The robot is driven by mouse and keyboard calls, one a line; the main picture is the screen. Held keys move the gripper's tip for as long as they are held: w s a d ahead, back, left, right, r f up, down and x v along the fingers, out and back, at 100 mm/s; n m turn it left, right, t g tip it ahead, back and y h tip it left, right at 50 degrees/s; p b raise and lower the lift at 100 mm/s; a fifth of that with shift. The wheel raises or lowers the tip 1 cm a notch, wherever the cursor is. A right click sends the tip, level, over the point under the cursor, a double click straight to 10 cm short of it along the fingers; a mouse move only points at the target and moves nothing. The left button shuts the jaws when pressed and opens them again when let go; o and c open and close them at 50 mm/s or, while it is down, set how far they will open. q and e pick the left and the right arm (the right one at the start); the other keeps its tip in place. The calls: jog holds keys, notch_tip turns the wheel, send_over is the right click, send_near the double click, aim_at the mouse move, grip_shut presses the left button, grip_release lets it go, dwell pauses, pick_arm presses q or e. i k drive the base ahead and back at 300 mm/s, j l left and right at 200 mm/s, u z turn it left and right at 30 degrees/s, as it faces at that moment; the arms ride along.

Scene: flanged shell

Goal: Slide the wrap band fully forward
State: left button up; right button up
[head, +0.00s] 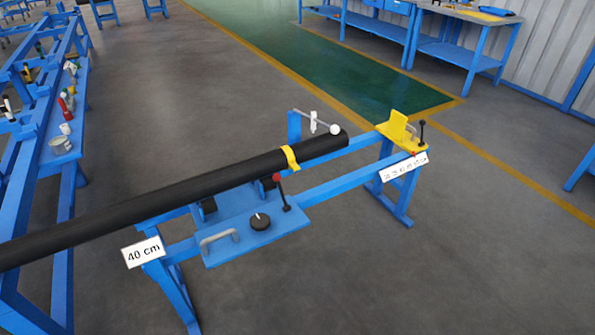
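The yellow wrap band (290,158) sits around the long black tube (190,192), a short way back from the tube's far right end. A stretch of bare black tube shows between the band and that end. The tube lies on a blue stand (250,212) and runs off the left edge of the picture. Neither of my grippers is in view.
The stand carries a red-knobbed lever (277,178), a black knob (260,222), a grey handle (219,238), a white-balled rod (334,130) and a yellow end block (399,129). A "40 cm" sign (144,252) hangs at its near end. Open grey floor (420,270) lies to the right.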

aim_at(295, 167)
jog(key=i+l+z, duration=0.15)
jog(key=i+l, duration=0.55)
